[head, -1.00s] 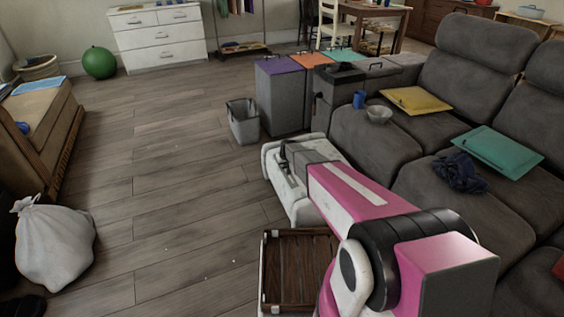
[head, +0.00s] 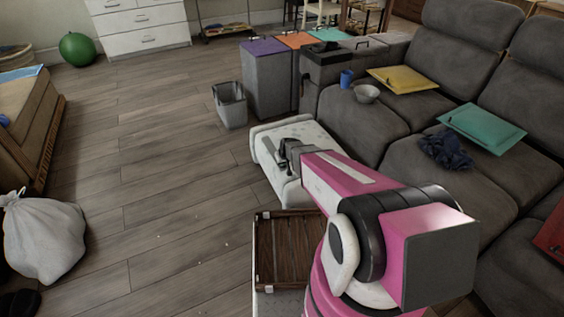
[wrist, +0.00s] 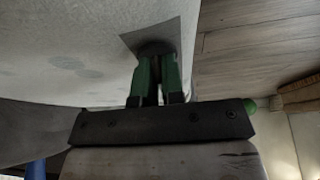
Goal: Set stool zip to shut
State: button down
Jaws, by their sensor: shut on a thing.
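The stool (head: 300,131) is a low, pale, speckled cushion block beside the sofa. In the wrist view its pale fabric (wrist: 85,50) fills the upper left, with a dark square patch on it. My gripper (head: 284,158) is at the stool's top in the head view. In the wrist view my gripper (wrist: 155,62) has its green fingers close together, shut on a small dark part at the patch, which I take as the stool zip (wrist: 154,46). The fingers hide most of it, and how far the zip is open cannot be seen.
A grey bin (head: 230,105) and tall boxes (head: 268,85) stand behind the stool. The wooden floor (head: 160,150) to the left is mostly clear; a white sack (head: 45,238) lies there.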

jog(key=c, duration=1.2)
grip_release()
jog(key=v, duration=1)
jog(key=shift+s+r, duration=0.15)
jog(key=shift+r, duration=0.25)
jog(key=s+d+r+m+g, duration=0.1)
jog(key=s+d+r, duration=0.2)
jog(key=s, duration=0.3)
jog(key=s+d+r+m+g+h, duration=0.1)
jog(key=s+d+r, duration=0.2)
jog(key=s+r, duration=0.3)
jog(key=s+d+r+m+g, duration=0.2)
jog(key=s+d+r, duration=0.1)
jog(key=s+r, duration=0.2)
jog(key=shift+s+d+r+h, duration=0.1)
jog(key=shift+s+d+h, duration=0.05)
jog(key=shift+s, duration=0.5)
jog(key=shift+s+d+r+h, duration=0.1)
jog(key=shift+s+r+h, duration=0.05)
jog(key=shift+s, duration=0.5)
